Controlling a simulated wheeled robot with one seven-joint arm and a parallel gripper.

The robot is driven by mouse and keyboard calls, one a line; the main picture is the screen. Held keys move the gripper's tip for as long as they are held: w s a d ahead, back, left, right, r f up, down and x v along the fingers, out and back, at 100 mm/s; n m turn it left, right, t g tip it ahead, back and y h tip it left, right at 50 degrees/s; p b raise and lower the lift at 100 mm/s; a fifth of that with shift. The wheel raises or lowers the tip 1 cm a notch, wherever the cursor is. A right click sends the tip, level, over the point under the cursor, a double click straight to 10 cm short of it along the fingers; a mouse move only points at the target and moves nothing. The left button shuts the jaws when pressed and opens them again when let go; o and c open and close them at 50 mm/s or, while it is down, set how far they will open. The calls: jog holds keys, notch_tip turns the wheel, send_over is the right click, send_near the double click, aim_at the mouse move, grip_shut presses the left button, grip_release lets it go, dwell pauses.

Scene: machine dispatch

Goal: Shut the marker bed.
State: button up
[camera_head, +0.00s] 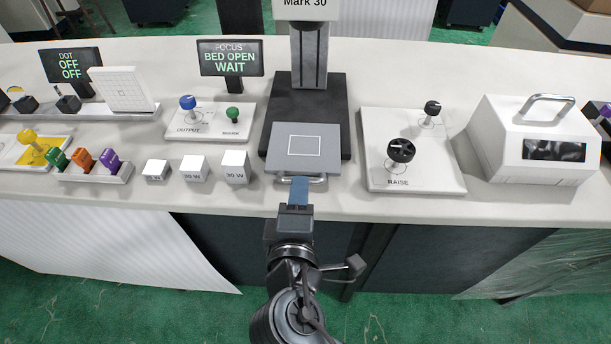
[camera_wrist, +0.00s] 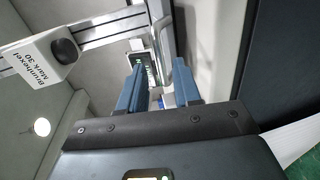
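The marker bed (camera_head: 275,155) is a grey plate with a white square outline. It sticks out toward me from the black base of the marker, and the screen (camera_head: 231,58) reads "BED OPEN WAIT". A silver bar handle (camera_head: 318,180) runs along the bed's front edge. My gripper (camera_head: 299,182) is at the middle of this handle, its blue fingers pointing at the bed. In the wrist view my gripper (camera_wrist: 158,76) has its fingers apart, with a silver bar near the tips. I cannot tell whether they touch it.
Several white blocks (camera_head: 194,169) stand left of the bed. An OUTPUT panel (camera_head: 208,121) with blue and green knobs is behind them. A RAISE panel (camera_head: 412,150) with black knobs is to the right, then a white box (camera_head: 533,140) with a handle. The counter's front edge is below.

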jog(key=shift+x, duration=2.35)
jog(key=shift+a, duration=0.1)
grip_shut()
